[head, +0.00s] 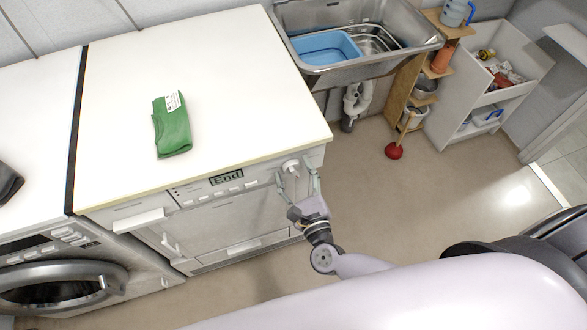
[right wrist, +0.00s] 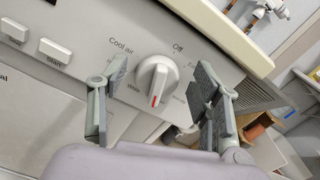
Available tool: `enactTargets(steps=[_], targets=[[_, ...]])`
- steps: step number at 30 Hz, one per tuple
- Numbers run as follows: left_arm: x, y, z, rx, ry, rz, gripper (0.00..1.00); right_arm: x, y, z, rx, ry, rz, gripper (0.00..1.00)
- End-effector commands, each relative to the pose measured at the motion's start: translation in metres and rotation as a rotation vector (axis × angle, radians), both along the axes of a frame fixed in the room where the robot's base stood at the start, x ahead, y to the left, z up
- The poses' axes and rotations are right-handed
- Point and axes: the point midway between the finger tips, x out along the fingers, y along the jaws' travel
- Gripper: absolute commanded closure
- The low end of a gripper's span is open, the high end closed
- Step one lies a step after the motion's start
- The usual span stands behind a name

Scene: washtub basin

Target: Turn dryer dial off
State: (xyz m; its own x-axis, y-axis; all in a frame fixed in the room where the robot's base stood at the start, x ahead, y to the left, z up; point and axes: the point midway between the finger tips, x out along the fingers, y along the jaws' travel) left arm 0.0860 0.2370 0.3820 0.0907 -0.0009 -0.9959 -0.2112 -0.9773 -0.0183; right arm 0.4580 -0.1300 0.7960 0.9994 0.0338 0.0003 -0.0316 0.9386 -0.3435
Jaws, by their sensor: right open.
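The white dryer dial (head: 291,166) sits at the right end of the dryer's front panel, beside a display (head: 227,177) reading "End". In the right wrist view the round dial (right wrist: 157,80) has a raised grip bar, with a red mark at its lower end. "Off" is printed above and right of it, "Cool air" to its upper left; other labels are hard to read. My right gripper (head: 297,181) is open in front of the panel. In the right wrist view its fingers (right wrist: 152,88) stand on either side of the dial, apart from it. My left gripper is not in view.
A washer door (head: 55,285) is at lower left. A metal sink (head: 415,55) with a blue basin (head: 326,47) stands behind. A red plunger (head: 394,152) is on the open floor at right.

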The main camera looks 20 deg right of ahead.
Motion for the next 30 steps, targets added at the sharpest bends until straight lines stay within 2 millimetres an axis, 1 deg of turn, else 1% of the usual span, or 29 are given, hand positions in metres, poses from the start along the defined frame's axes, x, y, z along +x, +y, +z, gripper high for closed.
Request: enactTargets(steps=[3, 11, 30], targets=[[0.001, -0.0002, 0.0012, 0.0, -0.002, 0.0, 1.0, 0.0054, 0.0006, 0.0002, 0.001, 0.0, 0.001, 0.41], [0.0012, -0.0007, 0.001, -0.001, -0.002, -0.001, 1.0, 0.0061, 0.0005, -0.0002, 0.001, 0.001, 0.001, 0.41], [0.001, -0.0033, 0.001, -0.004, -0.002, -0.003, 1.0, 0.0058, 0.0005, -0.0001, 0.001, 0.0, 0.001, 0.84]])
